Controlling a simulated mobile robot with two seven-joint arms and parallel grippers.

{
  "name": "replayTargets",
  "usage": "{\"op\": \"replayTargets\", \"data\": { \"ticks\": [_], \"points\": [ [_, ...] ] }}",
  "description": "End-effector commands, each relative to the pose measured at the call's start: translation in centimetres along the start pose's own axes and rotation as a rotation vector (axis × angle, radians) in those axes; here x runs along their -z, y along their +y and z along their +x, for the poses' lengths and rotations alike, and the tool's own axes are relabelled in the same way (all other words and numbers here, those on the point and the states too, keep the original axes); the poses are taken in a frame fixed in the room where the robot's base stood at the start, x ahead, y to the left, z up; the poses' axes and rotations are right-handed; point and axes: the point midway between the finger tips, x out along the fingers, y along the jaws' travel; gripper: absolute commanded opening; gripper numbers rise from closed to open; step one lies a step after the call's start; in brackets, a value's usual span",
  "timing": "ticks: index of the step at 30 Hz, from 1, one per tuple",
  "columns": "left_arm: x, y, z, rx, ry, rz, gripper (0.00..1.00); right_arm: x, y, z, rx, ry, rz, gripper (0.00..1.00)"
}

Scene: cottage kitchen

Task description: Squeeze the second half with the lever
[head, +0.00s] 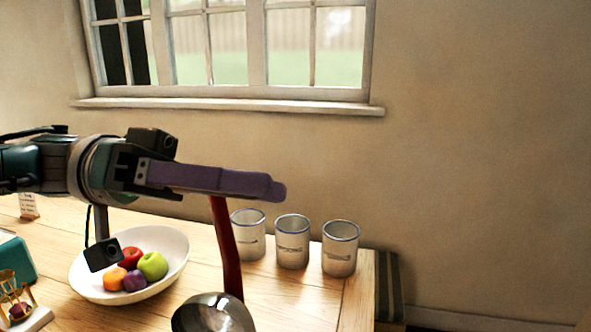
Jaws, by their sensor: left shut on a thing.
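My left gripper (262,186), with long purple fingers, reaches in from the left above the table. It is shut on the upper end of a dark red lever (228,250). The lever stands nearly upright, leaning slightly, and runs down to a shiny metal dome (212,314) at the bottom edge. The dome is cut off by the frame, so what lies below it and how the lever joins it are hidden. No fruit half shows. My right gripper is not in view.
A white bowl (175,262) with several fruits stands left of the lever. A teal object (16,260) and a small gold stand (14,290) are at the left edge. The wall and window are behind.

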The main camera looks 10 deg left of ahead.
Motion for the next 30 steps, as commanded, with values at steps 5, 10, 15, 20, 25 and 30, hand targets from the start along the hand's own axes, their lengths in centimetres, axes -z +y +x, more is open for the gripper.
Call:
{"op": "replayTargets", "data": {
  "ticks": [5,10,15,20,25,30],
  "points": [
    [0.0,0.0,0.0,0.001,-0.001,0.001,0.54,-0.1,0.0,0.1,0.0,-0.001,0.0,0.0],
    [0.2,0.1,0.0,-0.002,0.002,0.004,0.57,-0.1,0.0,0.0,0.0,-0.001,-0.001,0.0],
    [0.1,0.0,-0.4,-0.003,0.003,0.006,0.57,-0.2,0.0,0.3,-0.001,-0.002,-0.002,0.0],
    [-0.1,-0.2,-2.9,0.001,0.005,0.008,0.57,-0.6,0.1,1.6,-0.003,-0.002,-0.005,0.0],
    [-0.3,-0.4,-6.5,0.003,0.004,0.008,0.57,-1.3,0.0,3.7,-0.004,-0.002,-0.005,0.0],
    [-0.2,-0.3,-9.0,0.002,0.003,0.006,0.57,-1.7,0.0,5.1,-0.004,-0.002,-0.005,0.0]
  ]
}}
